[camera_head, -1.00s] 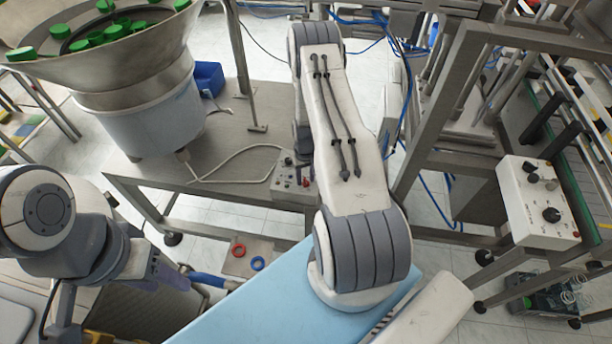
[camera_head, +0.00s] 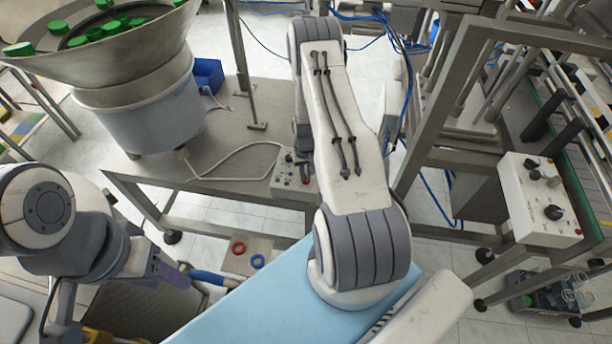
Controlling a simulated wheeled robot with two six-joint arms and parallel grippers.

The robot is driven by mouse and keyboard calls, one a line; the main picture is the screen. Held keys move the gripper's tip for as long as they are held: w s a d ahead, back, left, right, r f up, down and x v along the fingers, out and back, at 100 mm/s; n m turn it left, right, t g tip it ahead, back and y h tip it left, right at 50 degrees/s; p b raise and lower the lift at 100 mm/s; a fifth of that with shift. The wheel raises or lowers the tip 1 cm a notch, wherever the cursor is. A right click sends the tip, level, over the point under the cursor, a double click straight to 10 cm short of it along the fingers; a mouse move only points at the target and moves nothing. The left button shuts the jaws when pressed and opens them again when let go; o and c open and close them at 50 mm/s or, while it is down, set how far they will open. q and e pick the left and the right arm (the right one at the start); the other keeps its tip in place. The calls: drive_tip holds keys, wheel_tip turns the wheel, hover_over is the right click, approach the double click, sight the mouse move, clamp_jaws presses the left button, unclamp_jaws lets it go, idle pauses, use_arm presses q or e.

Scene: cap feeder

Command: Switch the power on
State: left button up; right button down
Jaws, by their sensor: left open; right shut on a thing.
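A small pale control box (camera_head: 283,187) with several small knobs and a red part sits at the right end of the feeder's steel table. A second white control box (camera_head: 536,203) with black knobs is on the machine at right. My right arm reaches up the middle of the picture and folds down. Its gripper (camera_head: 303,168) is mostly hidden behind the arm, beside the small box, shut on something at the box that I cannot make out. My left gripper (camera_head: 163,268) is open at lower left, apart from both boxes. Which part is the power switch is not clear.
A feeder bowl (camera_head: 100,68) with green caps stands on the steel table (camera_head: 225,165). A white cable (camera_head: 225,162) lies on it. A blue bin (camera_head: 207,74) is behind. Red and blue rings (camera_head: 238,247) lie lower down. Metal frame posts (camera_head: 425,115) stand right of my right arm.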

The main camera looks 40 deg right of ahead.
drive_tip(key=m+b, duration=0.3)
drive_tip(key=m, duration=0.2)
drive_tip(key=shift+f, duration=0.1)
drive_tip(key=m+b, duration=0.1)
drive_tip(key=m, duration=0.2)
drive_tip(key=shift+b, duration=0.4)
drive_tip(key=shift+m+b, duration=0.4)
drive_tip(key=shift+m, duration=1)
drive_tip(key=c, duration=0.9)
unclamp_jaws()
drive_tip(key=shift+r, duration=0.2)
